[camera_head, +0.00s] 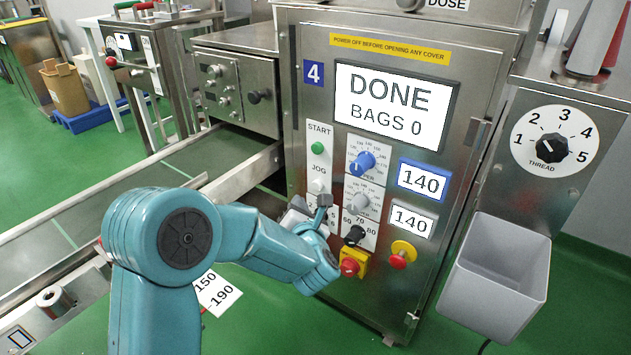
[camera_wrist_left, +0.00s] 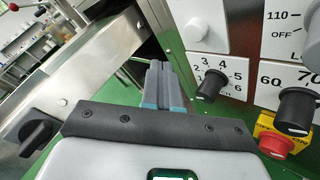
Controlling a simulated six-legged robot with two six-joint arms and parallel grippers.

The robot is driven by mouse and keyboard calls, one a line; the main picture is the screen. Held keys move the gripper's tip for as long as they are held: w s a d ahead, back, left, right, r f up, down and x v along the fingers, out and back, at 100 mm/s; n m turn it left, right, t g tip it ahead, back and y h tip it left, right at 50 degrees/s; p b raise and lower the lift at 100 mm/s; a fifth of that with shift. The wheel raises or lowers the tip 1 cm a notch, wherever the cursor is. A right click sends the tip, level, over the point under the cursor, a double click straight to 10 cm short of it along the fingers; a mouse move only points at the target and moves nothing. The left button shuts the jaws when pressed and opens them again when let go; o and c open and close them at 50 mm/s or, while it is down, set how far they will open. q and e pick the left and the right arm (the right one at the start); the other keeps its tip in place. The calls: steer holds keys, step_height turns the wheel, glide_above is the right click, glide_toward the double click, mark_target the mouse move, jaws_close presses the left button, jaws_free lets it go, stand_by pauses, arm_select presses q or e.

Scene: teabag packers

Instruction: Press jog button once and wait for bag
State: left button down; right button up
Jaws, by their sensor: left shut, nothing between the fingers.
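The packer's panel has a screen (camera_head: 388,105) reading DONE, BAGS 0. A green start button (camera_head: 318,148) sits on the white plate under START, with the JOG label (camera_head: 319,184) below it. In the left wrist view a round white button (camera_wrist_left: 195,29) shows on a white plate. My left gripper (camera_head: 323,202) is shut and empty in front of the panel, just below the JOG label. In the wrist view its fingertips (camera_wrist_left: 158,64) are left of and below the white button, apart from it. My right gripper is out of view.
A conveyor (camera_head: 100,212) runs at left. A grey bin (camera_head: 497,275) hangs at right under the THREAD dial (camera_head: 551,148).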

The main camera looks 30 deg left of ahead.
mark_target(317, 185)
arm_select(q)
steer(key=shift+w+d+b, duration=0.1)
steer(key=shift+w+b, duration=0.25)
steer(key=shift+w, duration=1.45)
stand_by(0.6)
steer(key=shift+w+b, duration=0.35)
steer(key=shift+w, duration=0.05)
